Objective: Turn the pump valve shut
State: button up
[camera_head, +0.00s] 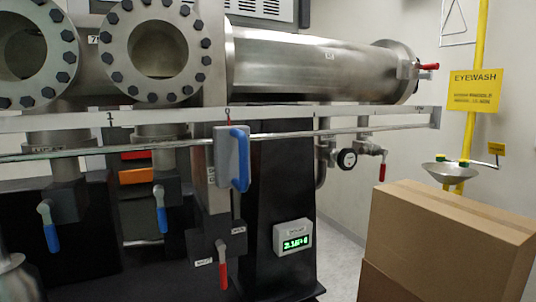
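Several lever valves show in the head view, and I cannot tell which is the pump valve because the labels are too small to read. A blue lever (50,228) hangs down at the left, and another blue lever (161,210) hangs down right of it. A red lever (223,268) hangs below a dark block at the bottom middle. A smaller red lever (382,170) hangs beside a round gauge (347,159). A large blue handle (239,158) is on a grey box at the rail. My gripper is not in view.
Cardboard boxes (440,245) stand at the lower right, before a yellow eyewash post (470,130). A green-lit display (293,240) is on the black stand. Some floor shows between stand and boxes.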

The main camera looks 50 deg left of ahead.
aim_at(347, 159)
jog(key=u, duration=1.35)
